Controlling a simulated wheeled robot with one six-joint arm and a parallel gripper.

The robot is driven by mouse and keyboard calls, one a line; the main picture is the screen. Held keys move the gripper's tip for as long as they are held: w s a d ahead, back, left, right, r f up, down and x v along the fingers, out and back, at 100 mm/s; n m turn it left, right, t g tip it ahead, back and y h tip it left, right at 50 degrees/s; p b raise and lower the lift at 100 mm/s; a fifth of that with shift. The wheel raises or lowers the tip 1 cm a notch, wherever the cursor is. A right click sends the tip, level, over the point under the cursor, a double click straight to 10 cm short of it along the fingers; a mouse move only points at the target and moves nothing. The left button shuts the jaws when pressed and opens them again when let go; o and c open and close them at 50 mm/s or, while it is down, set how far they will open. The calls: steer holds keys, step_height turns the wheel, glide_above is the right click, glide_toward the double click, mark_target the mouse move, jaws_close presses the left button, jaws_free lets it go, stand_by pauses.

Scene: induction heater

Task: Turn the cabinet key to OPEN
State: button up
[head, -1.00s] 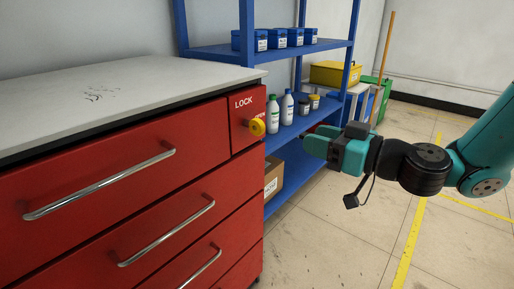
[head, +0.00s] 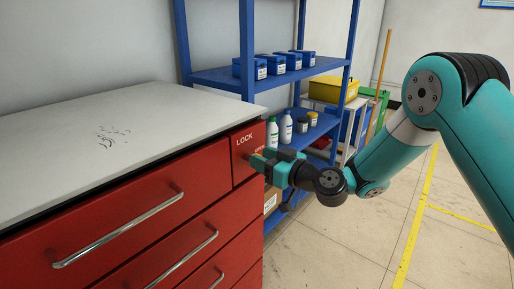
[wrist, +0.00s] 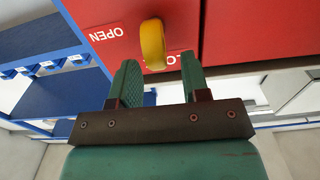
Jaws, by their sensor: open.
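My gripper (head: 257,161) is at this panel and covers the key in the head view. In the wrist view the yellow key (wrist: 153,45) stands edge-on on the red face. My gripper (wrist: 159,62) is open, with one green finger on each side of the key's line and gaps to both. Whether the fingertips reach past the key's near end is hard to tell. The OPEN label (wrist: 107,34) appears upside down beside the key. The LOCK label is mostly hidden there.
A blue shelf rack (head: 225,76) with blue bins and bottles (head: 286,128) stands close behind and right of the cabinet. A drawer handle (head: 120,232) sticks out at the front. The floor (head: 325,245) to the right is open.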

steer(key=shift+x, duration=1.3)
jaws_close()
